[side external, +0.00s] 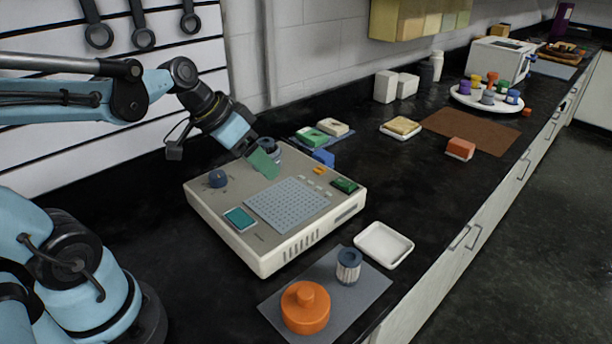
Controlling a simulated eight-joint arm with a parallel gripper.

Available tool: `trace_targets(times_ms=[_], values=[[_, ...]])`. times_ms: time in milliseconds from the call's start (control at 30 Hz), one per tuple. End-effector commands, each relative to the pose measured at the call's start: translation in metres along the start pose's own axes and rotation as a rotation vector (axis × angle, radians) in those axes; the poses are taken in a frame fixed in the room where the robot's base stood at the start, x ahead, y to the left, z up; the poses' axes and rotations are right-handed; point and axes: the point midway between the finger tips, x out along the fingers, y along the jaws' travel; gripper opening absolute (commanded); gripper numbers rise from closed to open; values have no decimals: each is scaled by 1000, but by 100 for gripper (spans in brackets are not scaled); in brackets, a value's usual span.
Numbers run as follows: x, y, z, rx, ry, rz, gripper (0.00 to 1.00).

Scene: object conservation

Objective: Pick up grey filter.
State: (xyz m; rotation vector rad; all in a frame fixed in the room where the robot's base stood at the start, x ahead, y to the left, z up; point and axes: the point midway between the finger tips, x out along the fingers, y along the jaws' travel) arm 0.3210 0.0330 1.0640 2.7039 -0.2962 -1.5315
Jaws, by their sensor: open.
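A small cylinder with a blue-grey cap and pale ribbed sides, which looks like the grey filter (348,268), stands upright on a grey mat (335,300) at the front. My gripper (265,158) is open, over the back part of a beige machine (262,248), well behind and to the left of the filter. A green flat piece shows at its tip; I cannot tell whether it is a finger or a separate part. A dark round part on the machine shows beside the fingers and is partly hidden.
An orange lidded pot (305,309) stands on the mat close to the filter's left. A white tray (384,245) lies behind it to the right. The counter's front edge is near the mat. Sponges and blocks (317,136) lie behind the machine.

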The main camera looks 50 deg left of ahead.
Motion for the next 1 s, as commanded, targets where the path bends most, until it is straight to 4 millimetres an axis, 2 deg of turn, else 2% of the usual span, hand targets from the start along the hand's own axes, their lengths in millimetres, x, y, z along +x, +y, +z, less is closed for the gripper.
trace_targets(times_ms=[33,167,300,500,600,733,1000], values=[[-1,-15,-9,6,10,33,74],[-6,-46,-29,78,80,138,74],[-16,-87,-47,179,216,218,74],[-34,-138,-57,317,411,247,74],[-40,-150,-58,359,466,243,74],[-40,-156,-56,381,492,241,74],[-10,-159,-38,382,491,241,74]])
